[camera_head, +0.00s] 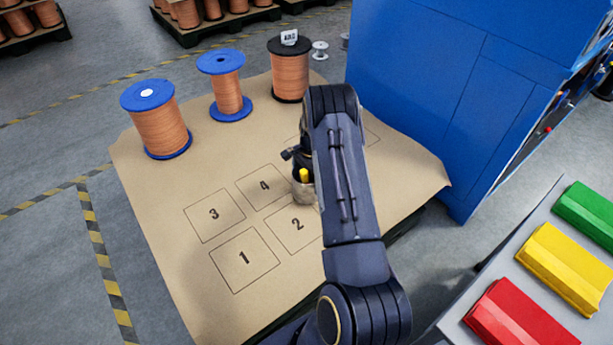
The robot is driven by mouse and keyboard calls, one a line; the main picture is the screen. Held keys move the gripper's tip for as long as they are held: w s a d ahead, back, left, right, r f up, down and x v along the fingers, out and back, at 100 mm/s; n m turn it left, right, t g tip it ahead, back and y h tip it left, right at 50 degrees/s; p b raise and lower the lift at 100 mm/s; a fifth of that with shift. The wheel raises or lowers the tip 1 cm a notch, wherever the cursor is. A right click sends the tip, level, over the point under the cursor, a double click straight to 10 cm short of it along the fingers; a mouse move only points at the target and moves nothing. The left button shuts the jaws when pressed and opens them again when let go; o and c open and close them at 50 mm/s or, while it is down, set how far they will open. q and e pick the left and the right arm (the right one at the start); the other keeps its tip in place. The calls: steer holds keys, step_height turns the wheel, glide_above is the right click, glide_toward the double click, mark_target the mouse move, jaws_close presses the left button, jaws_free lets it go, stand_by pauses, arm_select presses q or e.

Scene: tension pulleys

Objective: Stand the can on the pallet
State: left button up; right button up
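The pallet (185,285) is covered with brown paper printed with numbered squares. My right gripper (297,160) is at the can, largely hidden behind my forearm. Its fingers do not show clearly, so its grip on the can cannot be made out. My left gripper is out of view.
Two blue-flanged copper spools (160,131) (228,88) and a black-flanged one (290,76) stand along the pallet's far side. A blue cabinet (440,100) stands at the right. A grey table (455,325) holds red, yellow and green blocks. Squares 1 and 3 are clear.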

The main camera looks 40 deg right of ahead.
steer(key=shift+d+r, duration=0.1)
steer(key=shift+r, duration=0.45)
step_height(320, 180, up, 11)
steer(key=d+p, duration=0.1)
steer(key=p, duration=0.1)
steer(key=s+a+r+n+t+y, duration=0.1)
steer(key=a+r+n, duration=0.1)
steer(key=a+r, duration=0.3)
steer(key=s+a+r+n+t, duration=0.1)
steer(key=s+a+r+n, duration=0.15)
steer(key=r, duration=0.55)
steer(key=s+a+r+n+t+y, duration=0.1)
steer(key=s+a+r+n, duration=0.35)
steer(key=s+a, duration=0.35)
steer(key=s+a+r+n+t, duration=0.2)
steer(key=s+a+r+n, duration=0.3)
steer(key=a, duration=0.4)
steer(key=s+a+f+n, duration=0.1)
steer(key=s+a+n, duration=0.2)
steer(key=s+a, duration=0.3)
steer(key=s, duration=0.3)
steer(key=shift+f+n, duration=0.3)
steer(key=shift+f, duration=0.05)
steer(key=shift+s, duration=0.1)
step_height(320, 180, up, 17)
steer(key=p, duration=1.7)
steer(key=shift+r+p, duration=0.15)
steer(key=shift+p, duration=0.15)
